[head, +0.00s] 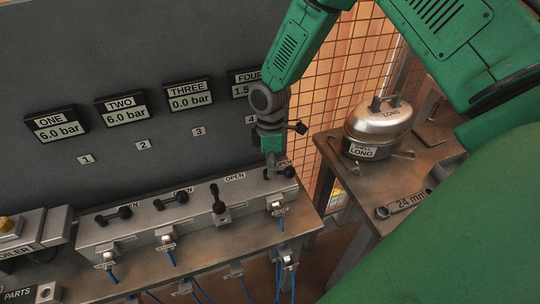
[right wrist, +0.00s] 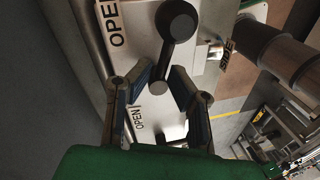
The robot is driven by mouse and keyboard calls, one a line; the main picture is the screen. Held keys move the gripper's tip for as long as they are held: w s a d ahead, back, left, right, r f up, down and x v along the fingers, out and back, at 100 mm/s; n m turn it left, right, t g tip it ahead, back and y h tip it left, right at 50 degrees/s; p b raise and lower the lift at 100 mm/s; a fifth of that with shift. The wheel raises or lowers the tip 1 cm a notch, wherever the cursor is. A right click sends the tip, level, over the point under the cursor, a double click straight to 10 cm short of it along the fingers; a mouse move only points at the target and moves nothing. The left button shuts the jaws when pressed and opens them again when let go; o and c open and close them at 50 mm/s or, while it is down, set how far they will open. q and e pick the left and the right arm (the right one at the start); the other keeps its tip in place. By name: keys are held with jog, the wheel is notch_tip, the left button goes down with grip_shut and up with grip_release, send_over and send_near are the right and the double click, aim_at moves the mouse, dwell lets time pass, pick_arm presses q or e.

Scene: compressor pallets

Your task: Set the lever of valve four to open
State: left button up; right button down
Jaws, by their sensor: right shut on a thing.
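The valve block (head: 190,222) carries a row of black levers. The lever of valve four (head: 290,172) is at its right end, its knob pointing right, beside a partly covered OPEN label. My right gripper (head: 270,174) points down and is shut on this lever. In the right wrist view, the lever's black knob and arm (right wrist: 176,22) extend beyond the two fingertips (right wrist: 160,82), which flank its round hub. The display for FOUR (head: 243,84) begins with 1.5, its rest hidden by my arm. My left gripper is not in view.
Levers one (head: 114,216) and two (head: 172,199) lie along the block; lever three (head: 218,198) points across it. Displays ONE and TWO read 6.0 bar, THREE 0.0 bar. A side table (head: 345,190) at right holds a metal compressor shell (head: 380,122) and a 24 mm wrench (head: 404,203).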

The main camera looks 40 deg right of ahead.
jog(key=shift+w+a+r+n, duration=0.1)
jog(key=shift+w+n, duration=0.2)
jog(key=shift+n, duration=0.35)
jog(key=shift+w+a+r+n, duration=0.1)
jog(key=shift+w+n, duration=0.15)
jog(key=shift+n, duration=0.4)
jog(key=c, duration=1.6)
grip_release()
jog(key=shift+a+f, duration=0.15)
jog(key=shift+a, duration=0.05)
jog(key=shift+r+h, duration=0.3)
jog(key=shift+r, duration=0.15)
jog(key=shift+w+d+r, duration=0.1)
jog(key=shift+w+r, duration=0.3)
jog(key=shift+r, duration=1.4)
jog(key=shift+w+d+r, duration=0.1)
jog(key=shift+w+r, duration=0.3)
jog(key=shift+r, duration=1.4)
jog(key=shift+w+r, duration=0.4)
jog(key=shift+r, duration=1.4)
